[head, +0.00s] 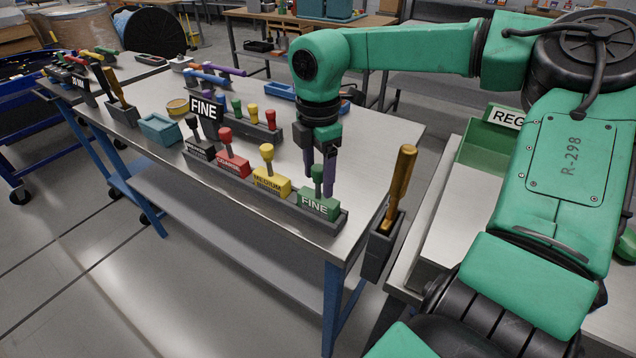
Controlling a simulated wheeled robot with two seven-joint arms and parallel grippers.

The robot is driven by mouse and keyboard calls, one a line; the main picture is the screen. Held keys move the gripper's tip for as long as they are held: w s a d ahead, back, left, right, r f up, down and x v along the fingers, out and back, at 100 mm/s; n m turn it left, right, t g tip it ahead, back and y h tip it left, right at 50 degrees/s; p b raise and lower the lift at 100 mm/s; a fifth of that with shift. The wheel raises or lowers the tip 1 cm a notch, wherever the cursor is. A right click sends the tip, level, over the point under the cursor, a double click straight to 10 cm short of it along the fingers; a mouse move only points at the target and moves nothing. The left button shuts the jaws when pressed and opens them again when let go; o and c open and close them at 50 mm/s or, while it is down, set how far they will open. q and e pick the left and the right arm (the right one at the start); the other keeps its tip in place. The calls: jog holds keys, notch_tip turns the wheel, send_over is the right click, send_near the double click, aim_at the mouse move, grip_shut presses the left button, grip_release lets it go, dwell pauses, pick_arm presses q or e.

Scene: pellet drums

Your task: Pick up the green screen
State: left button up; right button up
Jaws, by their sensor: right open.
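The green screen (318,206), labelled FINE, sits at the right end of a dark rack (222,180) on the bench. Its upright green handle points up. My right gripper (319,182) points down over it, open, with one dark finger on each side of the handle. I cannot tell whether the fingers touch the handle. In the same rack stand a yellow screen (270,183) labelled MEDIUM, a red screen (232,165) and a dark screen (200,149). My left gripper is not in view.
A black FINE sign (206,108) stands behind the rack. A brown-handled tool sits in a dark holder (379,252) at the bench's right edge. A second rack (262,131), a teal tray (159,128) and a green REG bin (487,140) are nearby.

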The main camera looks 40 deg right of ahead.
notch_tip(320, 180, down, 2)
jog(key=shift+f, duration=0.1)
grip_shut()
dwell(1.4)
